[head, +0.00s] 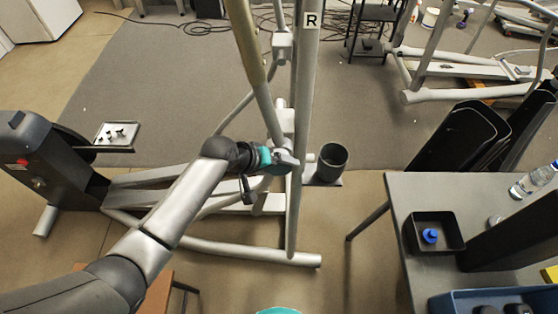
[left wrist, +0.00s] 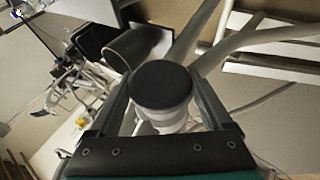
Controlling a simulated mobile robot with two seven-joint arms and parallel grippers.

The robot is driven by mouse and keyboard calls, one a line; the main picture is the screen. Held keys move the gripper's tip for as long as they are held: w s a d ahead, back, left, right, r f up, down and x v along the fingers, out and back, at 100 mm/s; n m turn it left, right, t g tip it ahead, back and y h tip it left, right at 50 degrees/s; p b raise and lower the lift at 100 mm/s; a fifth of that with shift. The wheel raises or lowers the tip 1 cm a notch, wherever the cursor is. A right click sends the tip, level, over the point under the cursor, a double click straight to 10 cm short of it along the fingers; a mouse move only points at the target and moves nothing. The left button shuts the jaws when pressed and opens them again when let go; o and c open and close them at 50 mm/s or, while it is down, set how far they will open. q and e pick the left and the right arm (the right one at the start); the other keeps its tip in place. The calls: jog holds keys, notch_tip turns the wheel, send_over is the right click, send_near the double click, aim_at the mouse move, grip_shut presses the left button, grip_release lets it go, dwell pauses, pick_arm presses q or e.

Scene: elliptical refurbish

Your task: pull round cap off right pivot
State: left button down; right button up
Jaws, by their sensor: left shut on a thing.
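The round cap (left wrist: 161,84) has a flat black face and lies between the two fingers of my left gripper (left wrist: 163,98) in the left wrist view. A pale pivot part (left wrist: 165,118) shows just beneath the cap. In the head view my left gripper (head: 287,160) is at the pivot of the elliptical machine, beside the grey upright (head: 305,100) with the "R" label (head: 311,20). The gripper is shut on the cap. The cap is mostly hidden there by my gripper, and I cannot tell whether it is still seated.
A dark open cylinder (head: 332,160) stands just right of the upright; it also shows in the left wrist view (left wrist: 132,45). A grey table (head: 400,215) at right bears a black tray (head: 415,235) with a blue item (head: 430,236), and a blue bin (head: 440,300).

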pick_arm(q)
jog(key=s+p, duration=0.5)
jog(key=s, duration=0.2)
jog(key=shift+s, duration=0.15)
pick_arm(e)
notch_tip(320, 180, up, 6)
jog(key=shift+f, duration=0.1)
jog(key=shift+f, duration=0.1)
dwell(0.3)
